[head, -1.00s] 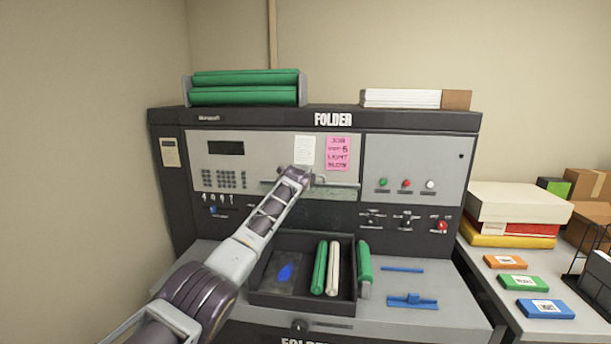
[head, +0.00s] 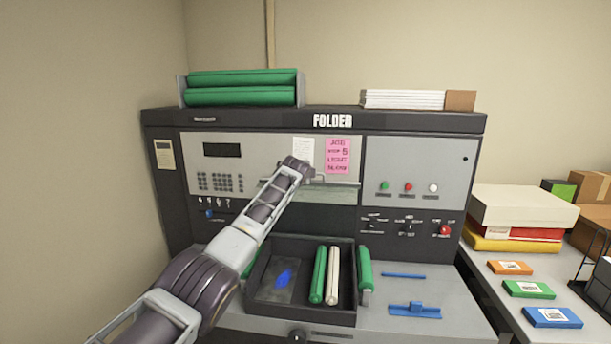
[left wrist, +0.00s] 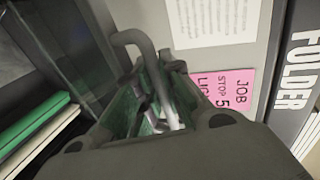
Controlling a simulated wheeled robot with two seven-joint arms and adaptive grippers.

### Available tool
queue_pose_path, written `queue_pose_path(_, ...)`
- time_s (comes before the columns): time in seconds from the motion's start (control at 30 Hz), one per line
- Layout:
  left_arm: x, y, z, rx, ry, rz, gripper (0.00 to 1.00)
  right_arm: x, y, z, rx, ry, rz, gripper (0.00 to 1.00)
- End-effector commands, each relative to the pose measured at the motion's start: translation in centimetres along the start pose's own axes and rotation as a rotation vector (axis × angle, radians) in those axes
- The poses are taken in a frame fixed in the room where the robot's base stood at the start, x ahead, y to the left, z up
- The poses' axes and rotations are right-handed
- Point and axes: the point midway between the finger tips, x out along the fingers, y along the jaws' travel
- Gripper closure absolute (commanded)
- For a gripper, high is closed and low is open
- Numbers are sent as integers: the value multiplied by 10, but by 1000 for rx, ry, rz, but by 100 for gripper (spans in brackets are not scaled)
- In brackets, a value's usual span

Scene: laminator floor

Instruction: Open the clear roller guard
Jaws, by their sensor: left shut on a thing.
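The clear roller guard (head: 338,194) is a greenish see-through strip across the middle of the folder's front panel. A thin grey bar handle runs along its top edge. My left arm reaches up from the lower left, and its wrist covers the guard's left part in the head view. In the left wrist view my left gripper (left wrist: 160,105) is shut on the bent grey bar handle (left wrist: 132,38), which passes between its fingers. The fingertips are hidden in the head view. My right gripper is out of view.
A black tray (head: 262,301) with green and white rollers stands on the ledge below. Blue tools (head: 414,309) lie to its right. A pink note (head: 338,156) and a white sheet (head: 303,150) hang above the guard. A side table at right holds boxes.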

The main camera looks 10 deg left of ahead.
Motion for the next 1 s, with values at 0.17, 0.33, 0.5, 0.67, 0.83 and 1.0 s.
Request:
queue_pose_path(0.17,-1,-3,0,-5,1,-4,83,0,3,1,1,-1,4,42)
queue_pose_path(0.33,-1,-2,0,-3,1,-3,68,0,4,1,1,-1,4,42)
queue_pose_path(0.5,0,0,0,-1,0,-1,68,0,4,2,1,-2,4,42)
queue_pose_path(0.67,0,1,0,-1,0,1,68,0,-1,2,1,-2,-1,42)
queue_pose_path(0.83,-2,0,0,-1,0,0,68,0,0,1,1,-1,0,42)
queue_pose_path(1.0,-5,0,0,-1,1,0,68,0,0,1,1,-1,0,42)
